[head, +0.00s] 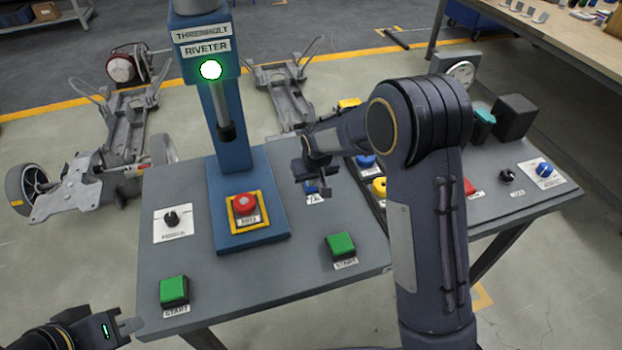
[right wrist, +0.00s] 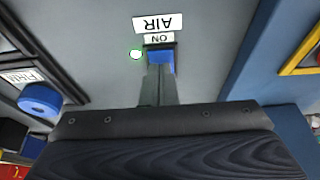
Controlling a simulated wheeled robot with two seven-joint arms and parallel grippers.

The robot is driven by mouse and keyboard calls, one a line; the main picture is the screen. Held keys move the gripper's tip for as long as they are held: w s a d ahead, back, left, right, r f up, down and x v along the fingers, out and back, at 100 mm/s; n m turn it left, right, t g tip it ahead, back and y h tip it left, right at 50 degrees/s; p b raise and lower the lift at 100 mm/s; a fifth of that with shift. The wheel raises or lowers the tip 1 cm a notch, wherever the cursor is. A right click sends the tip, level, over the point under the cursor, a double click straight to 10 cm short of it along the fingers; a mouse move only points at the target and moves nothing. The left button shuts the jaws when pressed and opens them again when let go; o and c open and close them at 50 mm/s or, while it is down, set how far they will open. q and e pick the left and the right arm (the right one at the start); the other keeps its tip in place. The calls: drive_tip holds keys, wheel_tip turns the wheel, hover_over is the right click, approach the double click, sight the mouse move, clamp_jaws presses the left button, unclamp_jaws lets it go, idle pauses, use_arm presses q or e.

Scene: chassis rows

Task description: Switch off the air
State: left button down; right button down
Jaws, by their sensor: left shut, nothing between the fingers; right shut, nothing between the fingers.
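The air switch is a small blue switch (right wrist: 161,62) on the grey panel, with an "AIR" label (right wrist: 158,23) and an "ON" label (right wrist: 158,39) that appear upside down in the right wrist view. In the head view the switch (head: 311,187) is partly hidden under my right gripper (head: 318,188). The shut, empty right fingers (right wrist: 158,85) reach over or onto the switch; I cannot tell whether they touch. My left gripper (head: 130,326) is shut and empty, low at the bench's front left corner.
The riveter column (head: 232,130) with a lit green lamp (head: 210,69) stands left of my right gripper. Red stop button (head: 244,203), green start buttons (head: 174,290) (head: 340,244) and a black knob (head: 171,218) are on the bench. A blue knob (right wrist: 39,98) is nearby.

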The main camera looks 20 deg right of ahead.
sight(312, 189)
wheel_tip(312, 189, up, 4)
drive_tip(key=shift+s+p, duration=0.1)
drive_tip(key=shift+p, duration=1.05)
drive_tip(key=b+v, duration=0.1)
drive_tip(key=v, duration=0.8)
drive_tip(key=shift+s+r, duration=0.3)
drive_tip(key=shift+a, duration=0.1)
drive_tip(key=b, duration=0.2)
drive_tip(key=w+b, duration=0.1)
drive_tip(key=b, duration=0.2)
drive_tip(key=shift+w+r, duration=0.2)
drive_tip(key=shift+w, duration=0.05)
drive_tip(key=shift+f, duration=0.1)
